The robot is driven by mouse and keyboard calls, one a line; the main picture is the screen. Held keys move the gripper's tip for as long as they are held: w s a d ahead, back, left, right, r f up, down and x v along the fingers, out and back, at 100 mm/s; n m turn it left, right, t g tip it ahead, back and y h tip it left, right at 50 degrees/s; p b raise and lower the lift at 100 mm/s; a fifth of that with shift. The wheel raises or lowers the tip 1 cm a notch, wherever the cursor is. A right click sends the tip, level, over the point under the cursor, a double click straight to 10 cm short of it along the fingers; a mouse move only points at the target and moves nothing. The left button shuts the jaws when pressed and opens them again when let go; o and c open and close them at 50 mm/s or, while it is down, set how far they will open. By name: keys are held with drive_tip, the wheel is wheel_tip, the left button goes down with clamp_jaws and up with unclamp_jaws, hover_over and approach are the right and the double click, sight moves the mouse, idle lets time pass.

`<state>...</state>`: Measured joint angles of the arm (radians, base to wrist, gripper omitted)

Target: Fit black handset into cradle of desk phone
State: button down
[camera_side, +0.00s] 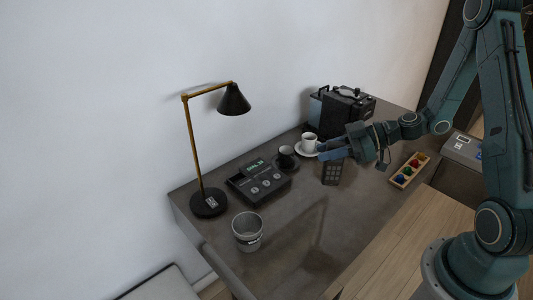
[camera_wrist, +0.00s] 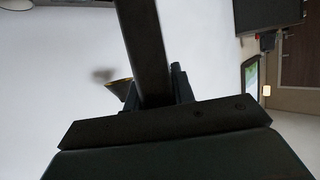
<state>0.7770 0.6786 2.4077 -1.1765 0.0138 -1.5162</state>
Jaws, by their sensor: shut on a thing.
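The desk phone (camera_side: 262,187) is a dark base with a small lit display and round light buttons, on the desk right of the lamp. Its cradle is too small to make out clearly. My gripper (camera_side: 328,152) is shut on the black handset (camera_side: 332,174), to the right of the phone and apart from it. The handset shows a keypad face and hangs below the fingers, seemingly above the desk. In the wrist view the handset (camera_wrist: 146,45) is a long dark bar between the fingers (camera_wrist: 154,92). The phone is not recognisable there.
A dark cup (camera_side: 286,155) and a white cup on a saucer (camera_side: 308,143) stand between phone and gripper, toward the back. A lamp (camera_side: 208,204) and a grey bucket (camera_side: 247,232) are at the left. A wooden tray (camera_side: 401,182) lies right. The front desk is clear.

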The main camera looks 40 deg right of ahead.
sight(323, 184)
wheel_tip(323, 184, down, 11)
drive_tip(key=shift+f, duration=0.2)
idle(0.5)
drive_tip(key=shift+f, duration=1.9)
drive_tip(key=c, duration=1.2)
unclamp_jaws()
drive_tip(key=shift+f, duration=0.15)
drive_tip(key=shift+o, duration=0.2)
drive_tip(key=v, duration=0.7)
drive_tip(key=shift+s+d+r, duration=0.2)
drive_tip(key=shift+d, duration=0.05)
